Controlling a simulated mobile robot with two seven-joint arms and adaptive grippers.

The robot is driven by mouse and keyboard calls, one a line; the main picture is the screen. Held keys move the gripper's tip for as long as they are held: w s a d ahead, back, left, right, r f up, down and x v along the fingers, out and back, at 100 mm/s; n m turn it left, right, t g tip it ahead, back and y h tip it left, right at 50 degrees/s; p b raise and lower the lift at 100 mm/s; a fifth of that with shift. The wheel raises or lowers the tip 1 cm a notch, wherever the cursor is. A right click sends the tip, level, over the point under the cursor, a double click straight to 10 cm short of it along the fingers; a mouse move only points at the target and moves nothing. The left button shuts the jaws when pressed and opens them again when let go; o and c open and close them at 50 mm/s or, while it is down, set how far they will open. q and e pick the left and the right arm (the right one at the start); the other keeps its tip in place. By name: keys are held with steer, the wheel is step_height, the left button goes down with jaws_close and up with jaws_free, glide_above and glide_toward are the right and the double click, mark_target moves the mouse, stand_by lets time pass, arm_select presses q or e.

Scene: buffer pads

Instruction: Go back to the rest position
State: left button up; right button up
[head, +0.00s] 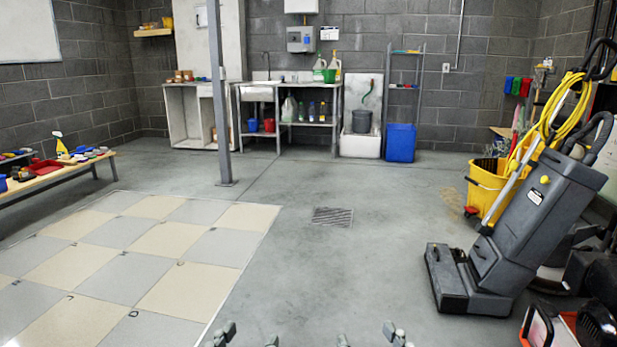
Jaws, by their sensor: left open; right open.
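My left gripper (246,338) shows only its fingertips at the bottom edge of the head view, left of centre. Its fingers are apart, with bare floor between them. My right gripper (368,336) shows its fingertips at the bottom edge, right of centre. Its fingers are also apart, with nothing visible between them. The two grippers are side by side with a gap between them. The arms and the rest of both grippers are below the picture.
A grey floor machine (540,225) and a yellow mop bucket (486,188) stand at right. A low bench (50,178) with several items is at left. A post (219,110) stands ahead near a sink counter (310,88). The middle floor around the drain (332,216) is clear.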

arm_select(q)
steer(key=s+a+f+g+y+p, duration=0.1)
steer(key=a+f+g+y+p, duration=0.2)
steer(key=f, duration=0.5)
steer(key=s+a+f+g+y+p, duration=0.1)
steer(key=a+f+g+p, duration=0.1)
steer(key=a+f+g, duration=0.45)
arm_select(e)
steer(key=s+d+f+g+h, duration=0.15)
steer(key=d+f+g, duration=0.25)
steer(key=f, duration=0.4)
steer(key=s+d+f+g+h, duration=0.1)
steer(key=d+f+g+h, duration=0.25)
steer(key=f, duration=0.45)
arm_select(q)
steer(key=s+a+f+n+g+y+p, duration=0.2)
steer(key=s+a+f+g+y+p, duration=0.1)
steer(key=s+a+f, duration=0.5)
steer(key=s+f+g, duration=0.1)
steer(key=s+f, duration=0.2)
steer(key=shift+s+a+f+g, duration=0.15)
steer(key=shift+a+f+g, duration=0.1)
steer(key=shift+g, duration=0.1)
arm_select(e)
steer(key=s+d+f+m+g+h, duration=0.2)
steer(key=s+d+f+g, duration=0.4)
steer(key=s+d+f, duration=0.4)
steer(key=shift+s+d+g, duration=0.25)
steer(key=shift+s+g, duration=0.1)
steer(key=shift+s, duration=0.05)
